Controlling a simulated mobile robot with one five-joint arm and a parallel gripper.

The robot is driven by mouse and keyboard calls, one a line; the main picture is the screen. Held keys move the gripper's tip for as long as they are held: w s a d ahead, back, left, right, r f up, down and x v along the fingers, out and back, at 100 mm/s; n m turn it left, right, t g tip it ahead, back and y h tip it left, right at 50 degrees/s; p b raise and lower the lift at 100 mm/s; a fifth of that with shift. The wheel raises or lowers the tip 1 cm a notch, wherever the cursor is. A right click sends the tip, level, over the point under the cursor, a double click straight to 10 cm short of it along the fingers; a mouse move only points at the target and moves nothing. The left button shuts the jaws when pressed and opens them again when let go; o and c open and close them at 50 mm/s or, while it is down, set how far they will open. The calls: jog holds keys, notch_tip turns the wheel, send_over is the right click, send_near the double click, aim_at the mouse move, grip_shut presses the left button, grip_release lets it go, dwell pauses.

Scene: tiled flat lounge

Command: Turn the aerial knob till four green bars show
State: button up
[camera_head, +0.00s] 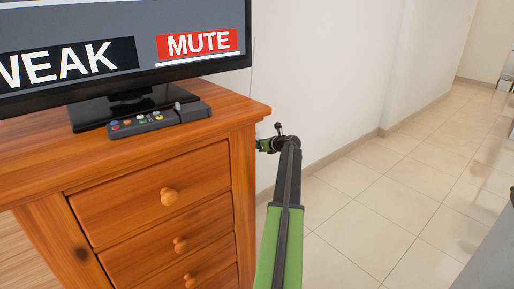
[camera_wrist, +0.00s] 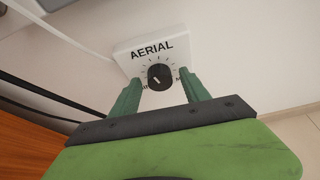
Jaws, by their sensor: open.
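The aerial knob (camera_wrist: 160,77) is a small black dial with a pale pointer line on a white wall plate (camera_wrist: 128,55) marked AERIAL. My gripper (camera_wrist: 160,75) is open, with one green finger on each side of the knob in the wrist view; I cannot tell whether either finger touches it. In the head view my gripper (camera_head: 270,143) is beside the cabinet's right side, near the wall, and the knob is not seen there. The television (camera_head: 130,45) shows WEAK, cut off at the left, and a red MUTE label. No green bars are in view.
The television stands on a wooden cabinet (camera_head: 247,185) with drawers and round knobs. A dark remote (camera_head: 145,122) lies on its top in front of the screen. Dark cables (camera_wrist: 35,108) run at the left in the wrist view.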

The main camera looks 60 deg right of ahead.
grip_shut()
jog(key=shift+a, duration=0.15)
dwell(0.4)
jog(key=shift+d+f+m+t+y+b, duration=0.1)
jog(key=shift+m+t+y+b, duration=0.55)
jog(key=shift+m, duration=0.75)
jog(key=shift+d+m+t+y+b, duration=0.1)
jog(key=shift+m+t+y+b, duration=0.25)
jog(key=shift+m+y+b, duration=0.85)
jog(key=shift+d+f+m+t+y+b, duration=0.1)
jog(key=shift+m+t+y+b, duration=0.55)
jog(key=shift+m, duration=0.95)
jog(key=shift+r, duration=0.1)
